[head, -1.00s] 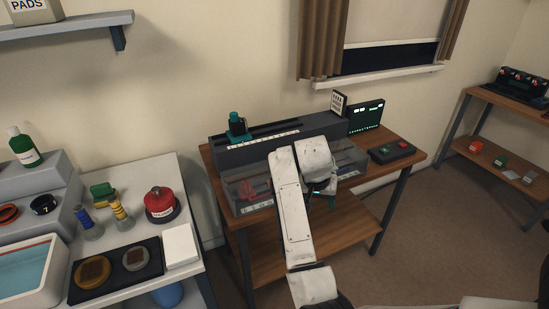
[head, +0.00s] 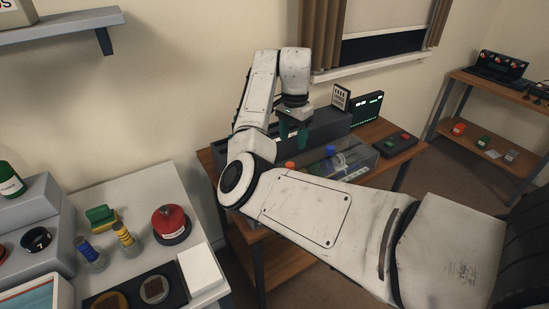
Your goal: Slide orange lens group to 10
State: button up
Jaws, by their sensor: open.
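My gripper (head: 293,138) hangs pointing down above the dark slide bench (head: 325,128), its green fingers apart. A small orange part (head: 290,165), perhaps the orange lens group, shows low at the front of the bench, below the gripper and apart from it. A blue-topped part (head: 330,151) and a clear round part sit to its right, inside or behind the clear front. My arm hides the bench's left end and most of its front. The scale numbers, including any 10, cannot be read here.
A screen (head: 367,108) and a dark button box (head: 398,144) stand right of the bench. A small label card (head: 341,97) stands behind it. At left, a white table holds a red container (head: 171,224), small bottles and a dark tray (head: 170,278).

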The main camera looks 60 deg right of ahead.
aim_at(289, 165)
jog(key=f, duration=0.3)
jog(key=f+p, duration=0.1)
jog(key=f, duration=0.6)
jog(key=shift+w+f, duration=0.3)
jog(key=shift+f, duration=0.1)
grip_shut()
jog(key=shift+a, duration=0.1)
